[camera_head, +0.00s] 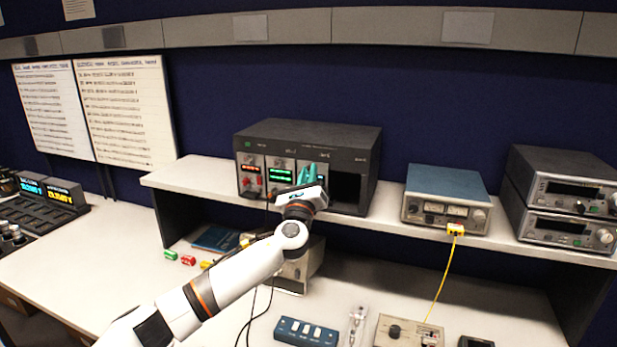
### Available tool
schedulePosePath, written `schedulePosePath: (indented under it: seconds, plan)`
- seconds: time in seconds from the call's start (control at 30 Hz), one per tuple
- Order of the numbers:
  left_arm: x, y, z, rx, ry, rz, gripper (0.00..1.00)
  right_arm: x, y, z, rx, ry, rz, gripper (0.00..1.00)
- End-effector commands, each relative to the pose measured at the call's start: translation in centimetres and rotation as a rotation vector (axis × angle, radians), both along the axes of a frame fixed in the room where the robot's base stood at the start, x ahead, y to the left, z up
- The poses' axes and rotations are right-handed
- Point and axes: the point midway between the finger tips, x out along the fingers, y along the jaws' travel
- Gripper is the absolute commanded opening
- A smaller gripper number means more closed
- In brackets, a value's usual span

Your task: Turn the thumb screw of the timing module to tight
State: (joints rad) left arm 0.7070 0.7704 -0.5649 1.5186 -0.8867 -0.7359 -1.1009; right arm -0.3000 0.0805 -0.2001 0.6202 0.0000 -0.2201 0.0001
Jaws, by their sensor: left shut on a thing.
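A dark rack (355,140) stands on the raised shelf and holds a few narrow modules with lit displays at its left. One module shows a red display (251,168) and another shows green lines (280,178). I cannot read which is the timing module. My right gripper is not in view.
A blue-topped meter box (446,186) with a yellow cable (440,282) and two stacked instruments (565,196) share the shelf (205,177) to the right. Small coloured blocks (188,260), a blue switch box (306,331) and a beige knob box (408,331) lie on the bench below.

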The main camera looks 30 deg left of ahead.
Motion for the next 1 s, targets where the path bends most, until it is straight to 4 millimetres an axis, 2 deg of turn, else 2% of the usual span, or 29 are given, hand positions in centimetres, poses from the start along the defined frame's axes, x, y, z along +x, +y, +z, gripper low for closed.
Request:
schedulePosePath:
  seconds: [0.4,0.43,0.53,0.57,0.87,1.0]
  plan:
    - [0.0,0.0,0.1,0.005,0.0,0.0,0.0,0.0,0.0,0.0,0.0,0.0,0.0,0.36]
    - [0.0,0.0,0.1,0.005,0.0,0.0,0.21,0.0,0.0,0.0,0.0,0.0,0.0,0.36]
    - [0.0,0.0,0.1,0.005,0.0,0.0,0.37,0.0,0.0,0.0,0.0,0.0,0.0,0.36]
    - [0.0,0.0,0.1,0.005,0.0,0.0,0.39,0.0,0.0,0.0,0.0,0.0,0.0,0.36]
    - [-0.2,-0.1,-0.1,0.005,0.0,0.0,0.39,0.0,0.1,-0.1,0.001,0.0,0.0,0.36]
    - [-1.2,-0.5,-0.7,0.005,0.0,-0.001,0.39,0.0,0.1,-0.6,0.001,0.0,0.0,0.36]
